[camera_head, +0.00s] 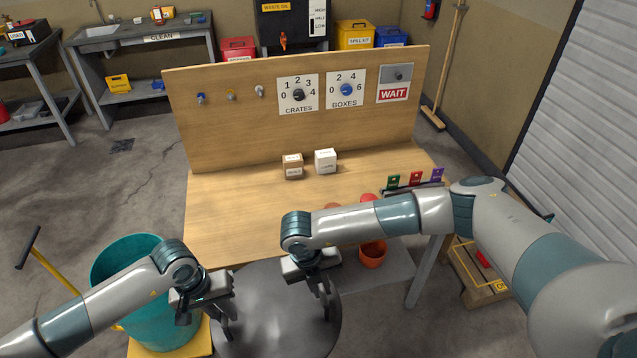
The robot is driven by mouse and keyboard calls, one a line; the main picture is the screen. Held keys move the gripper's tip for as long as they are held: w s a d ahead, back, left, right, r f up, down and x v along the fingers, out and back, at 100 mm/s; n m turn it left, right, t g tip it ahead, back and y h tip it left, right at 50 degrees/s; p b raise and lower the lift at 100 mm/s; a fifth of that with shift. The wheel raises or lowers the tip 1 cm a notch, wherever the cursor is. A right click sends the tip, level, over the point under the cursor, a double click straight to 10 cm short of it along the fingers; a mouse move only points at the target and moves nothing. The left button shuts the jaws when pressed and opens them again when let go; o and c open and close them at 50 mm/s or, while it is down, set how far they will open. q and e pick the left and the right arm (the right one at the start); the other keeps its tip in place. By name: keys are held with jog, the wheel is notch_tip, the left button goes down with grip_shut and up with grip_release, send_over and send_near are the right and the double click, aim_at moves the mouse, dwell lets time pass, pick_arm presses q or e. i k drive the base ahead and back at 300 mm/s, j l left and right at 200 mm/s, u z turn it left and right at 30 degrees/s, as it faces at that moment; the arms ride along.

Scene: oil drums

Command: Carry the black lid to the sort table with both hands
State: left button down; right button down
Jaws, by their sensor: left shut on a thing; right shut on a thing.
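The black lid (266,314) is a large dark round disc at the bottom middle of the head view, in front of the wooden sort table (232,210). My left gripper (222,318) is shut on the lid at its left side. My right gripper (325,296) is shut on the lid at its right side. The lid's near edge runs out of the picture at the bottom. The fingers partly hide the rim, and I cannot tell exactly how far the lid is above the floor.
A brown box (293,167) and a white box (326,161) stand on the table near its back panel (240,110). A teal drum (120,262) stands at the left on a yellow base. An orange bucket (372,254) is below the right side. The table's left half is clear.

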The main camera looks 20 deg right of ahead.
aim_at(253, 216)
jog(key=i, duration=1.3)
